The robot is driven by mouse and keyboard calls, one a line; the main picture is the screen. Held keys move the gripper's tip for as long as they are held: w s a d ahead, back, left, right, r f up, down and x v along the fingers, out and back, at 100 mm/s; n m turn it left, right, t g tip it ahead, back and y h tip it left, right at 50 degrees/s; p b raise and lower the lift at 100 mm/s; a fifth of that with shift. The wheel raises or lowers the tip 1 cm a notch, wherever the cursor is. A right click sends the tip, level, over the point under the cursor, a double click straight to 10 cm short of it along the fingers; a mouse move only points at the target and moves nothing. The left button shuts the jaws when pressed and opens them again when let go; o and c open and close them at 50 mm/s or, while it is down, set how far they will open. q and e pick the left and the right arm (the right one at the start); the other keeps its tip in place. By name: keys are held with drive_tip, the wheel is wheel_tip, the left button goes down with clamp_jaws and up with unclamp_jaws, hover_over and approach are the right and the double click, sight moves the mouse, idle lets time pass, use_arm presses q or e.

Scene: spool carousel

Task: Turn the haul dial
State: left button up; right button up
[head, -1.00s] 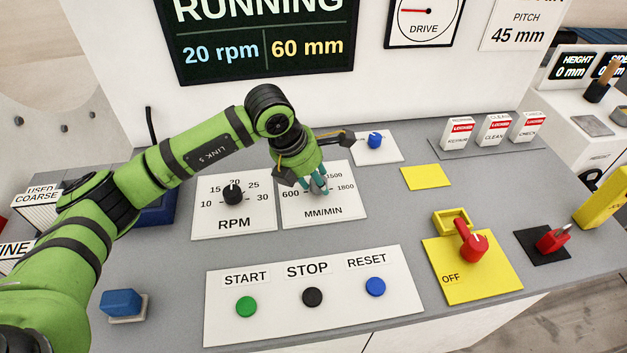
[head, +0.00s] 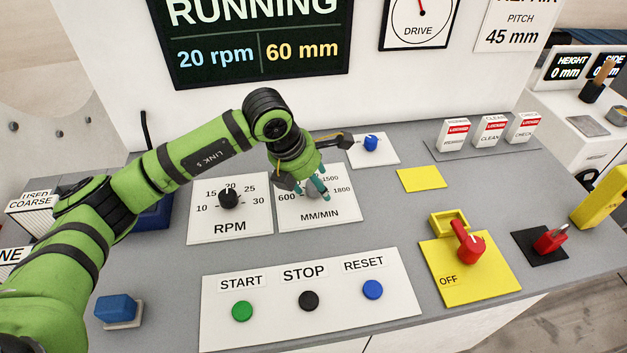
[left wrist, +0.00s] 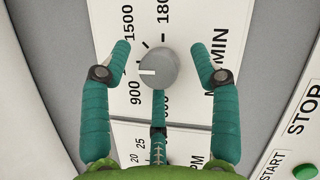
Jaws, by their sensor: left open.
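The haul dial is a round grey knob (left wrist: 158,68) on the white MM/MIN plate (head: 320,214). In the left wrist view its white pointer mark faces left, close to the 900 label. My left gripper (head: 316,187) is over this dial in the head view and mostly covers it. In the left wrist view the teal fingers of my left gripper (left wrist: 160,50) are spread, with one on each side of the knob and a third below it. Gaps show between the two side fingers and the knob. My right gripper is in neither view.
The RPM dial (head: 228,198) is left of the haul dial, and a blue knob (head: 371,143) is behind it. START, STOP and RESET buttons (head: 308,300) are in front. A red switch (head: 469,246) on a yellow plate is at right. The screen (head: 262,50) reads RUNNING.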

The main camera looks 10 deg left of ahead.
use_arm(q)
drive_tip(key=v, duration=1.2)
drive_tip(key=shift+d, duration=0.15)
